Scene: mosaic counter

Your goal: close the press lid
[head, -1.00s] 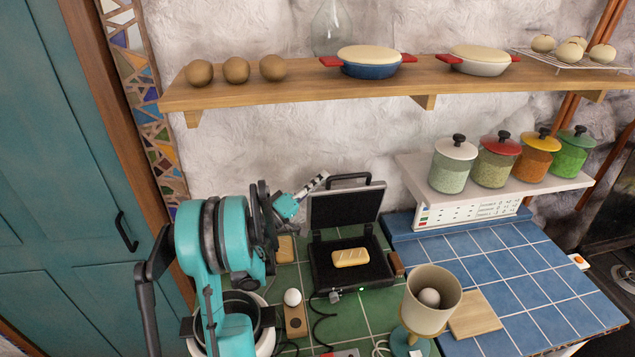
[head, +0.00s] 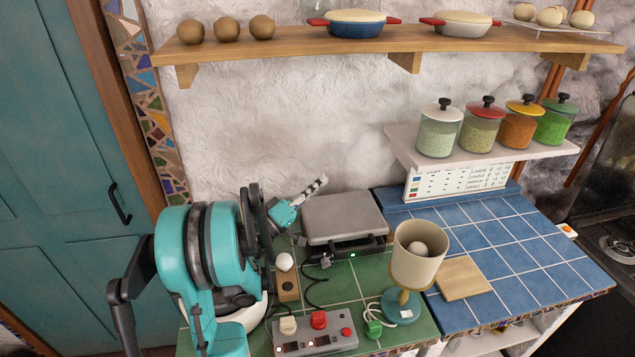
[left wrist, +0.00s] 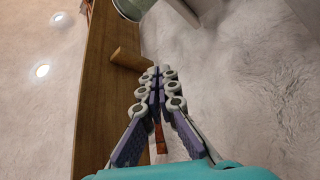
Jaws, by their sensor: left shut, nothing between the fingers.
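The press (head: 345,243) stands on the green tiles at the back of the counter. Its grey lid (head: 343,216) is down flat over the base, with the dark handle at the front edge, and it hides the inside of the press. A green light shows on the press's front. My left gripper (head: 320,182) is up and left of the lid, pointing up and right, apart from the lid in the picture. In the left wrist view its fingers (left wrist: 156,92) are together with nothing between them. My right gripper is not in view.
A beige-shaded lamp (head: 417,255) stands in front of the press at right. An egg on a wooden block (head: 288,285) and a switch box (head: 315,335) with cables are in front at left. A wooden shelf (head: 400,45) runs above. The blue tiles (head: 500,240) are mostly clear.

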